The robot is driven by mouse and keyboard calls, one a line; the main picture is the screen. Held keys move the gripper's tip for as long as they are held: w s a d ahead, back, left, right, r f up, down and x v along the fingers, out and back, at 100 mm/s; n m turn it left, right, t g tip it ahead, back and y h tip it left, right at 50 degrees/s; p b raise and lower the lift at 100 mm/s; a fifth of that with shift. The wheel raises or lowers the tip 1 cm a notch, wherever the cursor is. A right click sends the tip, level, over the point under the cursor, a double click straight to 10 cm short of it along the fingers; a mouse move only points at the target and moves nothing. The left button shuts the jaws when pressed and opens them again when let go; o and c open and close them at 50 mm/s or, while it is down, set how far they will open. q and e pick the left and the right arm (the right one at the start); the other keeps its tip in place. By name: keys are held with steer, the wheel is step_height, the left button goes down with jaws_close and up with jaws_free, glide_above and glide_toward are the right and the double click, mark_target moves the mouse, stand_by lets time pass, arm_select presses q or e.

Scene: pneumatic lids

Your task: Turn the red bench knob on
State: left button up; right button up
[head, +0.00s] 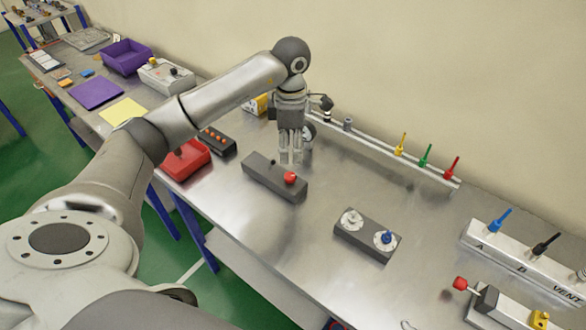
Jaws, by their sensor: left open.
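A red knob (290,178) sits on the right end of a dark grey block (262,176) on the steel bench. A small black knob (273,161) stands further left on the same block. My left gripper (290,160) points straight down just behind the red knob in the picture, with its fingers open. I see nothing between the fingers. Whether a fingertip touches the block or knob cannot be told. My right gripper is out of view.
A block with a white and a blue knob (386,238) stands to the right. A rail with yellow, green and red levers (400,151) runs along the wall. A red box (186,160) and a black box with orange buttons (217,141) lie left. Bare steel (345,185) lies between.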

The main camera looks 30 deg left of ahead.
mark_target(291, 175)
arm_select(q)
step_height(291, 175, down, 9)
steer(key=p, duration=0.2)
steer(key=shift+d+f+p, duration=0.1)
steer(key=shift+f+p, duration=0.1)
steer(key=shift+p, duration=0.15)
steer(key=shift+c, duration=0.2)
steer(key=c, duration=1)
